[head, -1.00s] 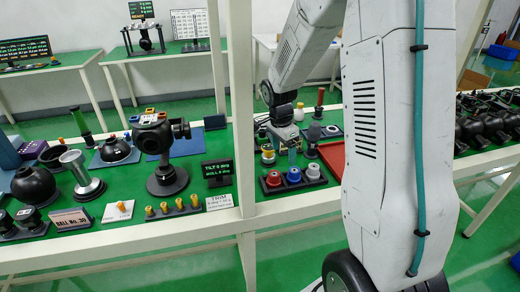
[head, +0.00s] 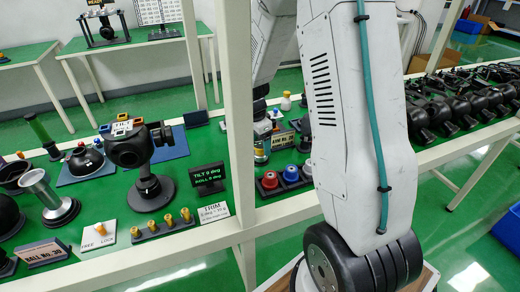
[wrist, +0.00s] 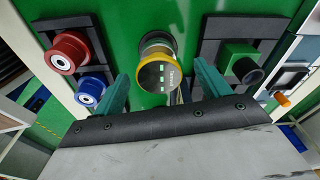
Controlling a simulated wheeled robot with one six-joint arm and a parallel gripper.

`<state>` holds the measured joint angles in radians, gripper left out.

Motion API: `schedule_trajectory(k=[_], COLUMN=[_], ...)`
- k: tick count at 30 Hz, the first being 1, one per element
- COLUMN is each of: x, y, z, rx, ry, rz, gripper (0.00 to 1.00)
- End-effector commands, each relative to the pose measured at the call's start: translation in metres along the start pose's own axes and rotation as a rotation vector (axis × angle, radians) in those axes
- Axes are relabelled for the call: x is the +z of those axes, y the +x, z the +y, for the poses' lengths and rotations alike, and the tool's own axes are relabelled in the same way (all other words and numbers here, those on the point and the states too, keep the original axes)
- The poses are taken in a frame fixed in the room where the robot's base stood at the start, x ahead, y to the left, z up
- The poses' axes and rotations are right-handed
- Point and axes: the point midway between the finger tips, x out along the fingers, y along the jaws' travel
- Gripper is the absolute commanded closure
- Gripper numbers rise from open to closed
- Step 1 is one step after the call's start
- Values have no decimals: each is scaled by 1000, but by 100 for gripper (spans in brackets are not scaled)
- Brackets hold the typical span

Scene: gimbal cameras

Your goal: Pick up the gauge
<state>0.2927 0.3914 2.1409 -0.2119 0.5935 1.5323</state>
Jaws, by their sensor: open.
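The gauge appears to be the upright cylinder (wrist: 158,72) with a yellow ring and a dark round face with small green marks, in the middle of the wrist view. My gripper (wrist: 161,66) is open, with one teal finger on each side of it. Gaps show between the fingers and the cylinder, and nothing is gripped. In the head view my gripper (head: 262,132) is small and partly hidden behind the white post and my arm, so the jaws are unclear there.
A red knob (wrist: 68,53) and a blue knob (wrist: 91,90) stand left of the gauge. A green block with a black knob (wrist: 240,63) stands right. In the head view, a white post (head: 239,120) rises beside the work area, and a black gimbal (head: 140,150) stands left.

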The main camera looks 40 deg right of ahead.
Motion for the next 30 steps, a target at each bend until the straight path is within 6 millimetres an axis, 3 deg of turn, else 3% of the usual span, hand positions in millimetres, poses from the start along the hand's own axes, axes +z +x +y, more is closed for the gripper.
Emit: schedule_trajectory(k=[6, 14, 18, 20, 30], x=[-1, -3, -3, -3, -4], y=[28, 30, 30, 30, 24], z=[1, 1, 1, 1, 1], rx=[3, 0, 1, 1, 0], ry=[2, 4, 4, 4, 5], rz=[-1, 0, 0, 0, 1], gripper=[25, 25, 64, 75, 75])
